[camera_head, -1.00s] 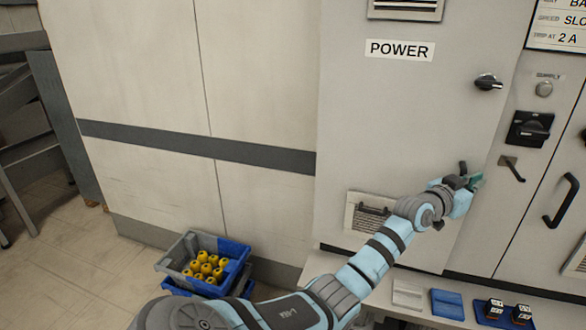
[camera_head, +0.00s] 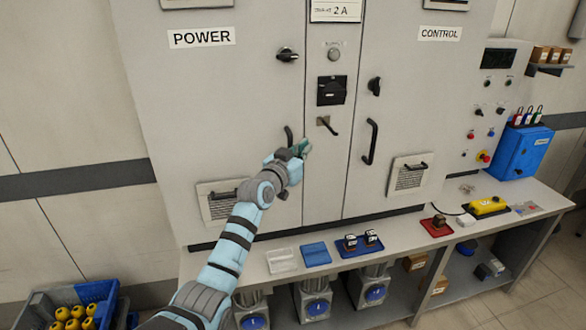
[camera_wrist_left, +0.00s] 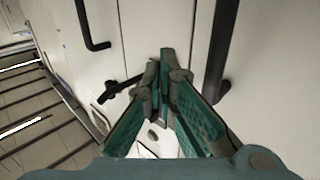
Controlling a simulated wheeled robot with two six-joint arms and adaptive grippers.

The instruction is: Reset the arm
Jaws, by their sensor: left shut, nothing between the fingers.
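My left arm reaches up from the bottom in the head view. Its left gripper (camera_head: 303,148) is in front of the grey cabinet (camera_head: 250,110), close to the black handle (camera_head: 289,136) of the POWER door. In the left wrist view the teal fingers (camera_wrist_left: 165,62) meet at their tips, with nothing between them. Black handles stand out on both sides there, one at the upper left (camera_wrist_left: 90,25) and one at the right (camera_wrist_left: 219,50). A black lever (camera_wrist_left: 118,89) shows behind the fingers. I cannot tell whether the gripper touches the handle. My right gripper is not in view.
A shelf (camera_head: 395,240) below the cabinet carries blue and red trays with small black parts. A blue box (camera_head: 520,152) and a yellow device (camera_head: 488,207) are at the right. A blue crate (camera_head: 105,292) with yellow items is on the floor at lower left.

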